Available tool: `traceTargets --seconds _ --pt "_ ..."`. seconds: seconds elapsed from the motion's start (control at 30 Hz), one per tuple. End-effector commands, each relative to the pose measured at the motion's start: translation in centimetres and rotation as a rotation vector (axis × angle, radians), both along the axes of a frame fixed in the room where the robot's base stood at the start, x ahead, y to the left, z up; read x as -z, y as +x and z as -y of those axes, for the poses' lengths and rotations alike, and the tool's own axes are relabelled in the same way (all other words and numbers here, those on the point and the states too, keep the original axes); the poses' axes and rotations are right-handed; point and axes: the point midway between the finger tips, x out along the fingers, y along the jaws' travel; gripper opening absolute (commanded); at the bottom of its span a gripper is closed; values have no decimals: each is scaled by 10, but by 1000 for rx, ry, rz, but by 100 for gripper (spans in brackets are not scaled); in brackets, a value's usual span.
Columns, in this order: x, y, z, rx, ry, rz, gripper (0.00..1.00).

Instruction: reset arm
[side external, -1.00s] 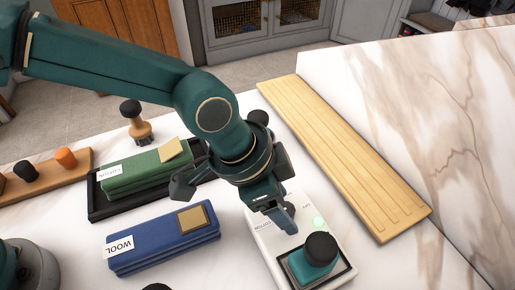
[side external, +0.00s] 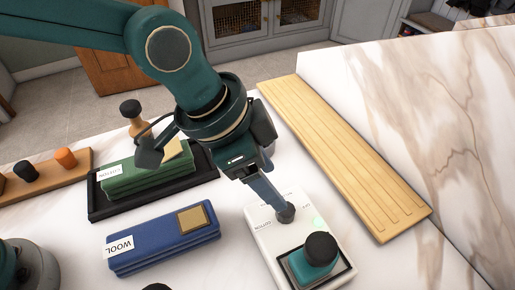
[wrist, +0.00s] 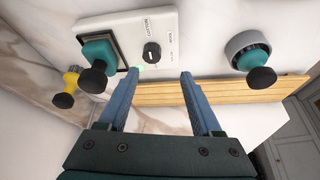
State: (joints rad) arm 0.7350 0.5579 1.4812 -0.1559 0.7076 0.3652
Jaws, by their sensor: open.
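My gripper (side external: 276,199) is above the white control panel (side external: 262,236), pointing down at its dial end. In the wrist view its two blue fingers (wrist: 158,76) are apart with nothing between them. The dark dial (wrist: 152,53) with a white mark shows just past the fingertips; I cannot tell how large the gap to it is. A green light (wrist: 140,67) glows on the panel. A teal block with a black knob (side external: 316,262) sits in the panel's black-framed recess, and also shows in the wrist view (wrist: 98,58).
A blue WOOL stack (side external: 150,242) and a green stack (side external: 125,177) in a black tray (side external: 95,208) lie left. A wooden stamp (side external: 132,115) stands behind. A wooden rack (side external: 70,178) holds knobs. A grooved board (side external: 345,155) lies right. The wrist view shows a round grey holder (wrist: 240,43).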

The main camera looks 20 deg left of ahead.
Motion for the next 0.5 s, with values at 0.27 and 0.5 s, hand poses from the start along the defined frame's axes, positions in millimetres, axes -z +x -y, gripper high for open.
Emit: traceTargets --seconds 0.27,0.5 --pt "-87 39 -86 -236 -87 140 66" --pt "-122 16 -179 -492 -101 196 66"
